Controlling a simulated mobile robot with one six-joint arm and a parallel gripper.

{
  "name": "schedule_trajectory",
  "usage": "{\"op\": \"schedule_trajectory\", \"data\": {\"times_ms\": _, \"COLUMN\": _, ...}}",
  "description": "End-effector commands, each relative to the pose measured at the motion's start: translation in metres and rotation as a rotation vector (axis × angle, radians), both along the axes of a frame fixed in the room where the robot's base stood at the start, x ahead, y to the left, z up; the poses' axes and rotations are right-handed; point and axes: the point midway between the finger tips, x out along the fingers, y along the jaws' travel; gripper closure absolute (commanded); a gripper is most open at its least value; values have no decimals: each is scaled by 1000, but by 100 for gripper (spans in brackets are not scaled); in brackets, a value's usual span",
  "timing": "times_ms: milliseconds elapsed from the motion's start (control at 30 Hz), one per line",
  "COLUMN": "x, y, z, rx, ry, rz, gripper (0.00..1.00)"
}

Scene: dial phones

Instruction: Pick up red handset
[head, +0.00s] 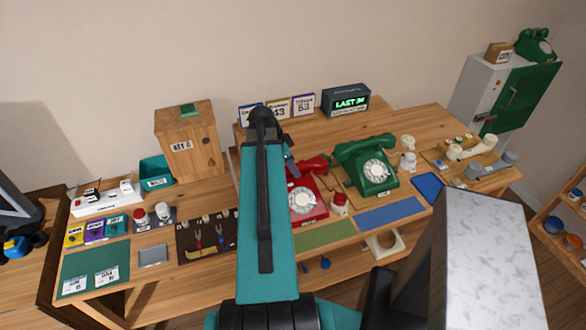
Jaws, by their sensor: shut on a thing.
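The red dial phone (306,205) stands on the wooden table, partly hidden behind my teal arm. Its red handset (313,164) shows at the top of the phone, its right end clear and its left end behind my arm. My gripper (291,166) is at the left part of the handset, mostly hidden by my arm. It is shut on the handset. I cannot tell whether the handset is lifted clear of the cradle.
A green dial phone (370,172) stands close on the right, with a small red-and-white item (339,204) in front. A display box (346,101) stands behind. A wooden key box (187,140) is on the left.

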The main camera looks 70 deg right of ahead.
Motion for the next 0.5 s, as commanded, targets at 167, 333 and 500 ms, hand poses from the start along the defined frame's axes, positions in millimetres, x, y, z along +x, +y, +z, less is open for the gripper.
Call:
{"op": "schedule_trajectory", "data": {"times_ms": 167, "x": 0, "y": 0, "z": 5, "rx": -2, "ry": 0, "rz": -1, "gripper": 100}}
{"op": "schedule_trajectory", "data": {"times_ms": 333, "x": 0, "y": -1, "z": 14, "rx": -2, "ry": -1, "rz": 0, "gripper": 100}}
{"op": "schedule_trajectory", "data": {"times_ms": 500, "x": 0, "y": -1, "z": 26, "rx": -3, "ry": -1, "rz": 1, "gripper": 100}}
